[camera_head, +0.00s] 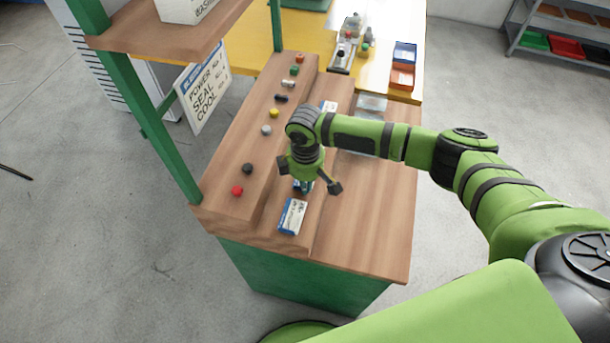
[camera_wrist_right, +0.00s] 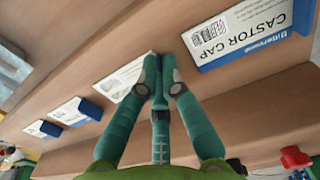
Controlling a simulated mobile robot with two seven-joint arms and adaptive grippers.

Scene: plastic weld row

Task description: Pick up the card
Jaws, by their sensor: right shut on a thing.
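My right gripper (camera_head: 306,184) is over the front part of the wooden bench. In the right wrist view its teal fingers (camera_wrist_right: 158,78) are closed together on a white card (camera_wrist_right: 124,78) with small print. The fingers hide part of that card, and I cannot tell whether it still touches the bench. A blue and white "CASTOR CAP" card (camera_wrist_right: 250,38) lies beside it; it also shows in the head view (camera_head: 291,217). More blue and white cards (camera_wrist_right: 78,111) (camera_wrist_right: 45,128) lie along the same row. My left gripper is not in view.
A raised wooden ledge (camera_head: 255,165) carries a row of small coloured parts, including a red one (camera_head: 237,190). A green post (camera_head: 155,125) and shelf stand at left. A sign (camera_head: 203,88) hangs behind. Red and blue bins (camera_head: 402,77) sit on the yellow table.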

